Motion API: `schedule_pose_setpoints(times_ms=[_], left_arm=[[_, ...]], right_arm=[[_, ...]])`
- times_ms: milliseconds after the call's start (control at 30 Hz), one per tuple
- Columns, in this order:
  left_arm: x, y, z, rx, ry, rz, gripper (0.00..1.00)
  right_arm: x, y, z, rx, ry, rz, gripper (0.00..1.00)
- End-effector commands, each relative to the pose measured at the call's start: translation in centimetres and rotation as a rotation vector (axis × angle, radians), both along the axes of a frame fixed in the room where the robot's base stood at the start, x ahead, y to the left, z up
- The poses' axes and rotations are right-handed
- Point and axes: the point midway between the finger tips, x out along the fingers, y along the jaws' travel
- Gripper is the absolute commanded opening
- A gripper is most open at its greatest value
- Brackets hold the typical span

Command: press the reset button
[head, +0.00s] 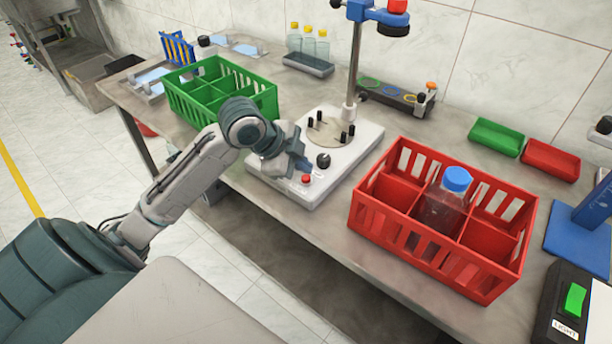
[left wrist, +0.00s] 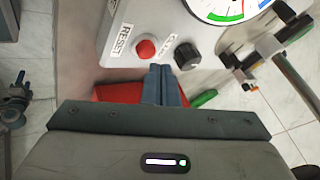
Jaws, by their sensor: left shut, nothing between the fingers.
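The red reset button (head: 306,179) is on the front of the white cap feeder base (head: 336,182). In the left wrist view the round red button (left wrist: 145,48) sits beside a RESET label (left wrist: 120,39), with a black knob (left wrist: 187,56) to its right. My left gripper (head: 303,164) is shut and empty, close over the front of the base. In the left wrist view its closed blue fingertips (left wrist: 162,70) are just below and right of the button in the picture, apart from it. My right gripper is not in view.
A red divided crate (head: 440,261) holding a blue-capped bottle (head: 441,212) stands right of the base. A green crate (head: 262,100) stands left, behind my left arm. The feeder's post (head: 355,60) rises behind. Small green (head: 497,137) and red (head: 551,160) trays lie at the back right.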

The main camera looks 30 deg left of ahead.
Motion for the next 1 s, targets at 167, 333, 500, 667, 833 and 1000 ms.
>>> schedule_pose_setpoints(times_ms=[167, 333, 500, 667, 833, 1000], left_arm=[[0.0, 0.0, -0.6, -0.002, 0.001, 0.0, 0.0], [0.0, 0.0, -0.6, -0.001, 0.0, 0.0, 0.0], [0.0, 0.0, -0.6, -0.001, 0.0, 0.001, 0.0], [0.0, 0.0, -0.8, -0.001, 0.001, 0.0, 0.0], [0.0, 0.0, -1.0, -0.001, 0.001, 0.0, 0.0], [0.0, 0.0, -1.2, -0.001, 0.001, 0.0, 0.0]], right_arm=[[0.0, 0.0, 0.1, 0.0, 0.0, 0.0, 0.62], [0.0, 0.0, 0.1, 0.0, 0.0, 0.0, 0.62], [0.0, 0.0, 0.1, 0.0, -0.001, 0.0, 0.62], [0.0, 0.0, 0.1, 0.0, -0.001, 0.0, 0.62], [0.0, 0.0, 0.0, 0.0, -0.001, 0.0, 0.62], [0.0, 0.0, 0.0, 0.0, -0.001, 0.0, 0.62]])
